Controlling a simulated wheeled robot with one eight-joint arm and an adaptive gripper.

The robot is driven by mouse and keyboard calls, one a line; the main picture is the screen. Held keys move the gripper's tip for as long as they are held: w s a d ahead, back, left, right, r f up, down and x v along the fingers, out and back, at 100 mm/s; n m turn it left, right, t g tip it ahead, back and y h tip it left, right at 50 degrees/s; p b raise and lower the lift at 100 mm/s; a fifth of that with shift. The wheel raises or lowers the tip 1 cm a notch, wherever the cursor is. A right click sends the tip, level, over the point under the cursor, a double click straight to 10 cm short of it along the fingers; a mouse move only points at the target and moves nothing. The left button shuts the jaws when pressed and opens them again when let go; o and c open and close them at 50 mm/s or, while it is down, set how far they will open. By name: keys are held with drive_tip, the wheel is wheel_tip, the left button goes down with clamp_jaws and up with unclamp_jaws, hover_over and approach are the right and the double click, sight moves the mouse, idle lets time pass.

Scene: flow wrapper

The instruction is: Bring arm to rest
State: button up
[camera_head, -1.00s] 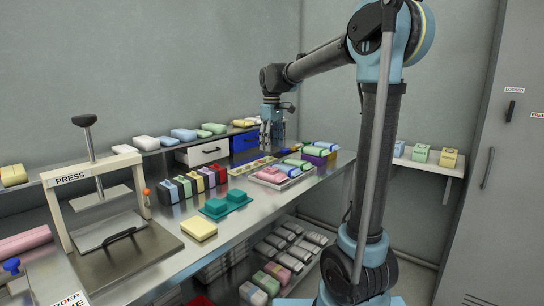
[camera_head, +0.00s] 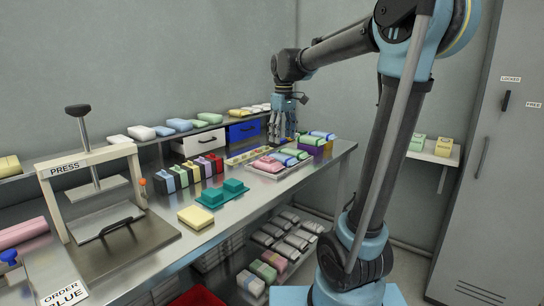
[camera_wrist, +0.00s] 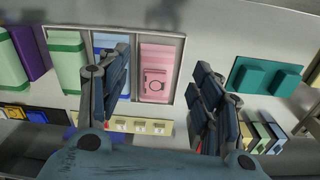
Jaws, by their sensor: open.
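My gripper (camera_head: 283,127) hangs pointing down over the far end of the steel bench (camera_head: 240,205), near the back shelf. In the wrist view my gripper (camera_wrist: 160,100) is open, its dark jointed fingers wide apart with nothing between them. Beyond the fingers lies a tray (camera_wrist: 183,60) holding a pink pack (camera_wrist: 160,65) and blue and green packs. The gap between the fingertips and the tray is hard to judge.
A press (camera_head: 95,190) stands at the near left of the bench. A teal two-block piece (camera_head: 222,195), a yellow block (camera_head: 196,217) and a row of coloured packs (camera_head: 194,175) lie between. White (camera_head: 203,143) and blue (camera_head: 243,133) drawers sit behind. A grey locker (camera_head: 490,200) is at right.

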drive_tip(key=s+d+f+m, duration=0.3)
drive_tip(key=s+d+f, duration=0.2)
drive_tip(key=s+f, duration=0.2)
drive_tip(key=s+d+f+m+t, duration=0.1)
drive_tip(key=s+d+f+m, duration=0.1)
drive_tip(key=s+d+f, duration=0.3)
drive_tip(key=s+d+f+m, duration=0.3)
drive_tip(key=s+d+f, duration=0.2)
drive_tip(key=s+f, duration=0.6)
drive_tip(key=s, duration=0.3)
drive_tip(key=shift+s+d+m+t, duration=0.2)
drive_tip(key=shift+m+t, duration=0.1)
drive_tip(key=shift+t, duration=0.1)
drive_tip(key=shift+w+f, duration=0.15)
drive_tip(key=shift+w, duration=0.3)
